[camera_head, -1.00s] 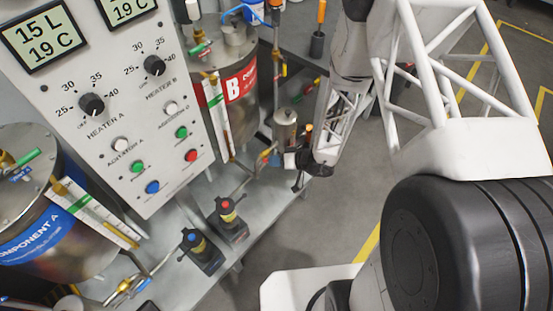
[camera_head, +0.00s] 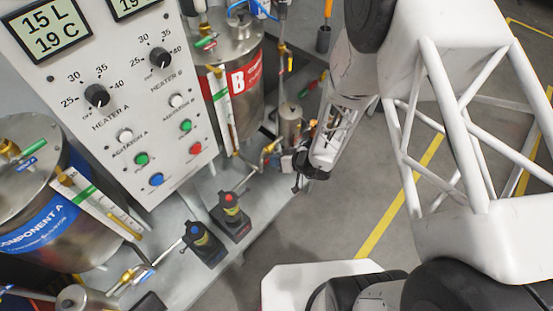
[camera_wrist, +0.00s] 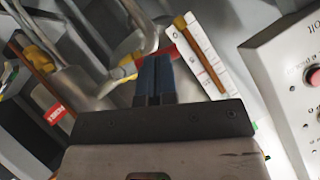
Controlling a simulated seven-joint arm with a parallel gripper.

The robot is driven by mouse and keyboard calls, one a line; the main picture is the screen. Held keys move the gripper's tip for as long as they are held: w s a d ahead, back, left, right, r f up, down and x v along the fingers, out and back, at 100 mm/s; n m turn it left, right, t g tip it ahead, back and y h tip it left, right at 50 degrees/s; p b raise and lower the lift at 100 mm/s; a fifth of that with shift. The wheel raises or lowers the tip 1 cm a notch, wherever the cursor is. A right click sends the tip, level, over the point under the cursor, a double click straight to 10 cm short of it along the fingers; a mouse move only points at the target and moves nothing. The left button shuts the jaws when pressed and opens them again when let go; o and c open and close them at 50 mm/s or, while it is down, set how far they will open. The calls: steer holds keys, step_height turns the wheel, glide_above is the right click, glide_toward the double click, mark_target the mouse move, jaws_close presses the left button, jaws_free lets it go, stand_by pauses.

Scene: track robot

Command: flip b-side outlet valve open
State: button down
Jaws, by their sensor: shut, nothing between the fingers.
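The B-side tank (camera_head: 235,95), metal with a red label marked B, stands right of the control panel in the head view. Brass outlet piping with a small valve (camera_head: 268,150) sits low at its right side. My gripper (camera_head: 291,162) is just right of this piping. In the wrist view my gripper (camera_wrist: 154,62) has its two blue fingers shut together with nothing between them. Yellow and red valve parts (camera_wrist: 126,66) show just left of and behind the fingertips. The fingers partly hide the valve, so I cannot tell contact or the handle's exact angle.
The white control panel (camera_head: 110,90) stands left of the tank. A small metal cylinder (camera_head: 290,122) stands close behind my gripper. Black pedestals with a red button (camera_head: 231,215) and a blue button (camera_head: 204,245) stand on the bench. Open floor (camera_head: 330,225) lies to the right.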

steer(key=shift+w+d+f, duration=0.1)
steer(key=shift+w+d, duration=0.1)
steer(key=shift+w+d+f, duration=0.2)
steer(key=shift+w+d, duration=0.1)
steer(key=shift+d, duration=0.05)
stand_by(0.4)
steer(key=shift+d+r, duration=0.1)
steer(key=s+a+r+v, duration=0.1)
steer(key=v, duration=1.2)
steer(key=shift+s, duration=0.35)
steer(key=shift+r, duration=0.15)
stand_by(0.7)
